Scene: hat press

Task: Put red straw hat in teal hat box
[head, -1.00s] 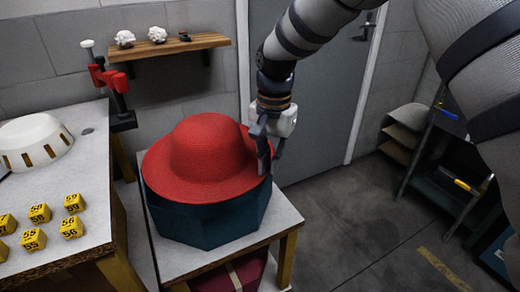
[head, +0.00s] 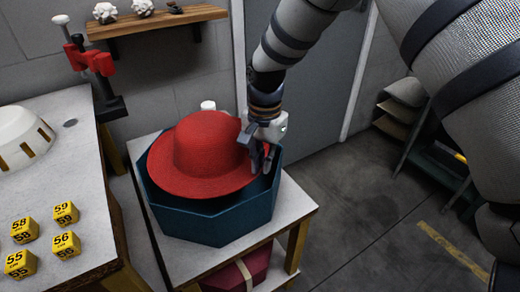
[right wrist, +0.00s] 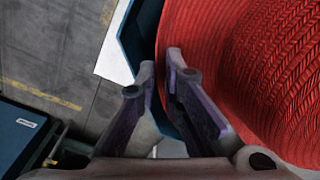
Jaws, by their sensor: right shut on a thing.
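The red straw hat (head: 208,150) is in the mouth of the teal hat box (head: 222,222), tilted, with its brim inside the box's left and front walls. The box stands on a small white-topped table. My right gripper (head: 266,160) is at the hat's right brim, shut on it, above the right part of the box opening. In the right wrist view the fingers (right wrist: 170,100) are against the red hat (right wrist: 250,70), with a teal box wall (right wrist: 143,30) beside them. The inside of the box under the hat is hidden. My left gripper is not in view.
A workbench (head: 85,150) on the left bears a white slotted dome (head: 22,140) and several yellow numbered cubes (head: 66,245). A wooden shelf (head: 155,22) is on the back wall. A maroon box (head: 238,275) sits under the table. Floor is open to the right.

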